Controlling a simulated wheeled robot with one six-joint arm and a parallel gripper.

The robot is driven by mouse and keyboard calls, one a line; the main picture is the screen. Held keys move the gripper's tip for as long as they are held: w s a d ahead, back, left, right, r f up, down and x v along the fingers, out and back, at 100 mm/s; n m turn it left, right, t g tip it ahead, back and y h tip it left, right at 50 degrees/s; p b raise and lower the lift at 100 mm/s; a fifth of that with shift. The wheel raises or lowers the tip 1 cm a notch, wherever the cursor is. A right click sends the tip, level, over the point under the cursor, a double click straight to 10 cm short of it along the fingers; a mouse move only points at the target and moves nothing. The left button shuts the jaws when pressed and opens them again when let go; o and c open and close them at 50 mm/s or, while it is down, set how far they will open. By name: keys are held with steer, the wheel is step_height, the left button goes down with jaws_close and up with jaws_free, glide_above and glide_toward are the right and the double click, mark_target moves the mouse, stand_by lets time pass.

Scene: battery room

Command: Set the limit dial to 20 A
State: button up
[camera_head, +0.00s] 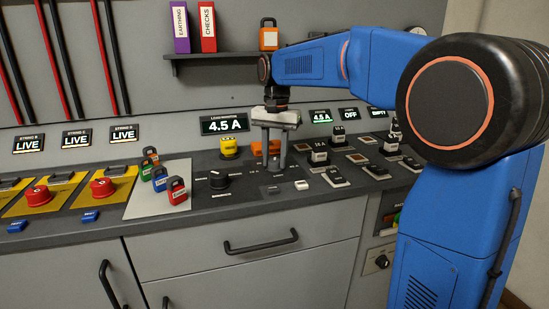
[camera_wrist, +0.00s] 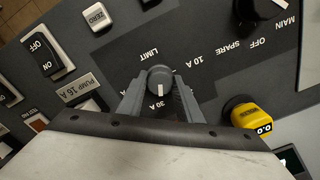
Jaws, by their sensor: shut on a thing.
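My gripper (camera_wrist: 160,84) is shut on the limit dial (camera_wrist: 159,75), with one finger on each side of the round dark knob. The knob's white pointer line faces down the wrist view, toward the "30 A" lettering. "10 A" shows to the dial's right and "LIMIT" above it. I cannot see a 20 A mark. In the head view my gripper (camera_head: 274,163) points straight down onto the console, and its fingers mostly hide the dial. A black display (camera_head: 225,125) behind reads 4.5 A.
A larger black selector knob (camera_head: 219,180) stands left of my gripper, also in the wrist view (camera_wrist: 258,8). Black switches (camera_head: 319,156) stand to the right. Padlocks (camera_head: 177,190) sit left.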

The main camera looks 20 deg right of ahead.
mark_target(276, 160)
steer(key=n, duration=1)
steer(key=shift+d, duration=0.1)
stand_by(0.4)
steer(key=o, duration=1.1)
steer(key=shift+c, duration=0.2)
step_height(276, 160, up, 17)
steer(key=shift+d+r, duration=0.2)
steer(key=shift+d, duration=0.05)
steer(key=shift+w, duration=0.1)
